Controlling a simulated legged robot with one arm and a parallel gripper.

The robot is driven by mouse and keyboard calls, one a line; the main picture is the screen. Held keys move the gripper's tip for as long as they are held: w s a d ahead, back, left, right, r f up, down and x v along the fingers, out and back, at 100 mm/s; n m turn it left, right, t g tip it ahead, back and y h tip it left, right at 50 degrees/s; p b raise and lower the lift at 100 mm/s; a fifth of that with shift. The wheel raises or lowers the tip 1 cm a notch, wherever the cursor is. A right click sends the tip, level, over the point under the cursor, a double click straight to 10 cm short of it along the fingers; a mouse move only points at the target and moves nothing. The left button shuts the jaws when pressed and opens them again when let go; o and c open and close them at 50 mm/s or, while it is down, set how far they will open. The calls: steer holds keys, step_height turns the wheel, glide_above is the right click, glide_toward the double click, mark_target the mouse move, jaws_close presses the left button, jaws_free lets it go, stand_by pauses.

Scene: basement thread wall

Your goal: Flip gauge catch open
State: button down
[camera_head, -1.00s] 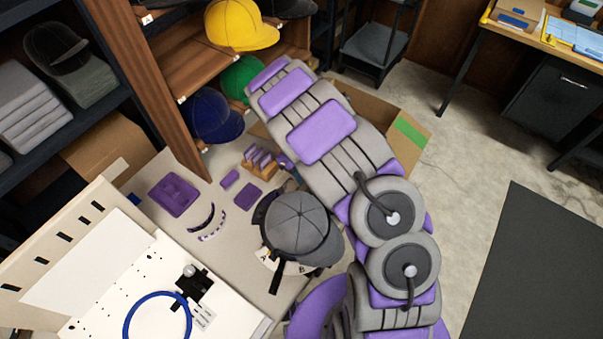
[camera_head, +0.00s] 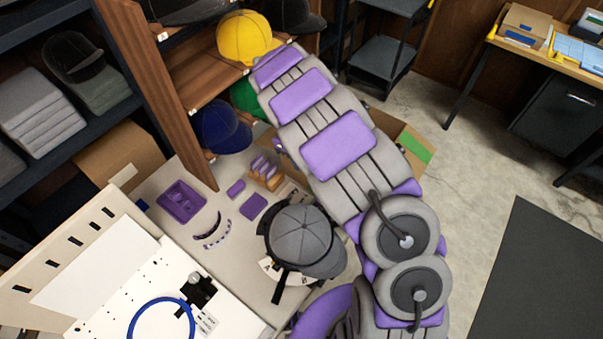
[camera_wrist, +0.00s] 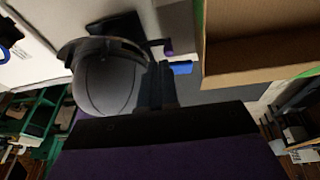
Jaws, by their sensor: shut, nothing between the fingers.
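A grey cap (camera_head: 302,232) sits on a stand at the table's right edge, with a pale lettered plate (camera_head: 273,271) partly under it. The cap also shows in the wrist view (camera_wrist: 105,82), left of my gripper. My gripper (camera_wrist: 157,84) is shut and empty, its dark fingers close beside the cap; I cannot tell whether they touch it. A small purple-tipped part (camera_wrist: 168,47) and a blue piece (camera_wrist: 181,68) show just beyond the fingertips. I cannot tell which part is the gauge catch. In the head view my arm hides most of my gripper.
An open cardboard box (camera_head: 402,139) stands behind my arm, and its wall fills the upper right of the wrist view (camera_wrist: 258,58). A purple tray (camera_head: 181,202) and small purple pieces lie on the table. Shelves with caps (camera_head: 243,40) stand behind.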

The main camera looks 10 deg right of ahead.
steer(key=d+v, duration=0.1)
steer(key=v, duration=0.5)
steer(key=shift+a+r+p, duration=0.3)
steer(key=shift+a+p, duration=0.15)
steer(key=shift+a, duration=0.05)
steer(key=shift+r, duration=0.1)
steer(key=s+d+r+n, duration=0.5)
steer(key=s+r+n, duration=0.1)
steer(key=s+r, duration=0.15)
steer(key=s+d+r+n, duration=0.5)
steer(key=s+r, duration=0.1)
steer(key=s, duration=0.2)
steer(key=s+a+n+t+y, duration=0.1)
steer(key=s+n, duration=1.5)
steer(key=s, duration=0.5)
steer(key=shift+s+a+y, duration=0.15)
steer(key=shift+a+y, duration=0.05)
steer(key=shift+y, duration=0.2)
